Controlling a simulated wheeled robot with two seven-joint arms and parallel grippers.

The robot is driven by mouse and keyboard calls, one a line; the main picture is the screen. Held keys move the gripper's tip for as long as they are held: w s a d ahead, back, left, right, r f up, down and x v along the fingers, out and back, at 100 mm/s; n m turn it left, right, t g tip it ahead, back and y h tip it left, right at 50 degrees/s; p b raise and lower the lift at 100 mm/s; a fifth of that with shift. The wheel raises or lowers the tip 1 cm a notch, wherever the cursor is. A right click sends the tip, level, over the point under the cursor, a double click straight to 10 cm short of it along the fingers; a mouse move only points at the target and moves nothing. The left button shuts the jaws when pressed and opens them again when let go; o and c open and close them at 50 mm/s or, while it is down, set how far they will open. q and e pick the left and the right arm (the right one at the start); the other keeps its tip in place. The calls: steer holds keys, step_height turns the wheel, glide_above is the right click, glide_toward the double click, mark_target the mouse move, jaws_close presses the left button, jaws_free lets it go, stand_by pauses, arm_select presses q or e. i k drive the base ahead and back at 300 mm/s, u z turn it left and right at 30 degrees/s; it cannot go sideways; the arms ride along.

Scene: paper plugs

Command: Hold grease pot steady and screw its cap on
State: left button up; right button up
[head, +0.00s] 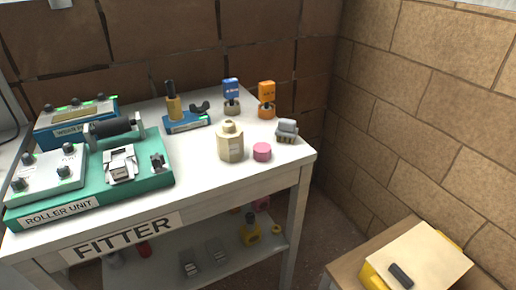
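A beige, many-sided pot (230,148) with a narrower round neck on top stands upright near the right front of the white table; I take it as the grease pot. A small pink round cap (262,152) sits on the table just right of the pot, apart from its neck. Neither of my grippers shows in the head view.
The white table (210,181) labelled FITTER also bears a green roller unit (154,181) at left, a blue stand (186,122), a blue-topped item (231,97), an orange item (266,100) and a grey block (287,131). Its front right is clear.

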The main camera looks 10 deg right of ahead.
mark_target(230, 135)
steer(key=u, duration=2.45)
steer(key=k, duration=0.35)
steer(key=z, duration=1.35)
